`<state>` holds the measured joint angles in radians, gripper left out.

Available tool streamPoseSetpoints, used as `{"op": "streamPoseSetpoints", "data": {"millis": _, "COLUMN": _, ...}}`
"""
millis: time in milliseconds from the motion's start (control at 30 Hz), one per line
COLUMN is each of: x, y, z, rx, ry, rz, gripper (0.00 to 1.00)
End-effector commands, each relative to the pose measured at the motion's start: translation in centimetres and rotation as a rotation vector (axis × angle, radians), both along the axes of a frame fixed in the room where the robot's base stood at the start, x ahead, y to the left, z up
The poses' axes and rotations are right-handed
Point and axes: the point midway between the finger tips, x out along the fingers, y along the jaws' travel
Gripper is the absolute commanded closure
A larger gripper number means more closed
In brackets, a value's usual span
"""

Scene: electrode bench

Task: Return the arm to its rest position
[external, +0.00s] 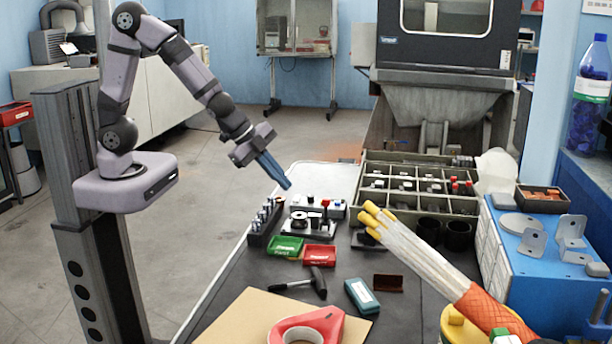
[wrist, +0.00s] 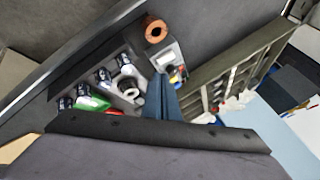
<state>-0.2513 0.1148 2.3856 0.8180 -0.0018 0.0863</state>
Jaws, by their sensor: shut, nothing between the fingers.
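My gripper (external: 287,185) is at the end of my arm, in the air above the left part of the bench in the external view. Its blue fingers are together and point down to the right, with nothing between them. In the wrist view the blue fingers (wrist: 162,82) also lie close together. Below and near them are a row of electrode-like pieces in a dark rack (external: 264,220), a fixture with a ring-shaped part (external: 300,218), and a small grey box with coloured buttons (external: 333,209).
A green tray (external: 286,247) and a red tray (external: 319,255) lie in front of the fixture. A compartment crate (external: 408,170) stands to the right. Open air surrounds my arm.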

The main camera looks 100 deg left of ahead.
Motion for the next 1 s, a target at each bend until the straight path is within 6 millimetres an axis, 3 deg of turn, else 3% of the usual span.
{"op": "streamPoseSetpoints", "data": {"millis": 67, "x": -2.9, "y": -0.9, "z": 0.3, "rx": -0.056, "ry": 0.058, "rz": 0.159, "gripper": 1.0}}
{"op": "streamPoseSetpoints", "data": {"millis": 233, "x": -10.1, "y": -2.9, "z": -2.5, "rx": -0.157, "ry": 0.23, "rz": 0.453, "gripper": 1.0}}
{"op": "streamPoseSetpoints", "data": {"millis": 567, "x": -20.0, "y": -11.2, "z": -5.8, "rx": -0.367, "ry": 0.562, "rz": 0.633, "gripper": 1.0}}
{"op": "streamPoseSetpoints", "data": {"millis": 600, "x": -19.7, "y": -10.8, "z": -3.3, "rx": -0.361, "ry": 0.553, "rz": 0.633, "gripper": 1.0}}
{"op": "streamPoseSetpoints", "data": {"millis": 1000, "x": -19.5, "y": -10.7, "z": 5.2, "rx": -0.359, "ry": 0.549, "rz": 0.634, "gripper": 1.0}}
